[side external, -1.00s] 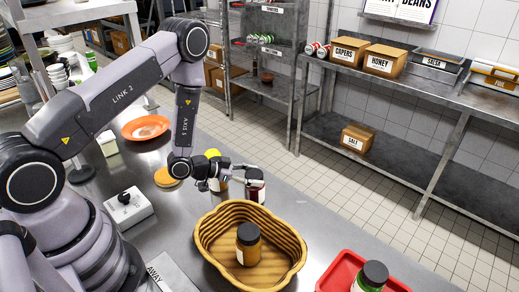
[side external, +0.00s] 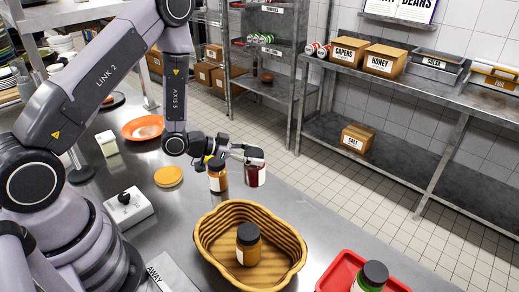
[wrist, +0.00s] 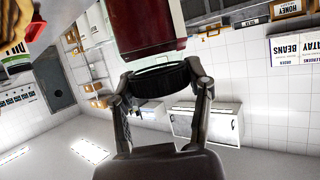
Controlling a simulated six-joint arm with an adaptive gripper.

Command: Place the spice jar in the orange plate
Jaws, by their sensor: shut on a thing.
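My gripper (side external: 250,154) is shut on a jar with dark red contents (side external: 255,175), holding it above the metal counter. In the wrist view, the two fingers (wrist: 163,88) close around the black lid (wrist: 160,78), and the red jar body (wrist: 147,25) extends beyond it. The orange plate (side external: 143,128) lies at the back left of the counter and looks empty. The held jar is apart from the plate, to its right and nearer the camera. Several jars are in view, and I cannot read the held jar's label.
An orange-brown jar (side external: 218,181) stands just left of the held jar. A wicker basket (side external: 207,240) holds a dark-lidded jar (side external: 248,250). A red tray (side external: 336,278) with a green jar (side external: 371,278) is at front right. A round orange-yellow disc (side external: 168,177) and white carton (side external: 107,143) lie near the plate.

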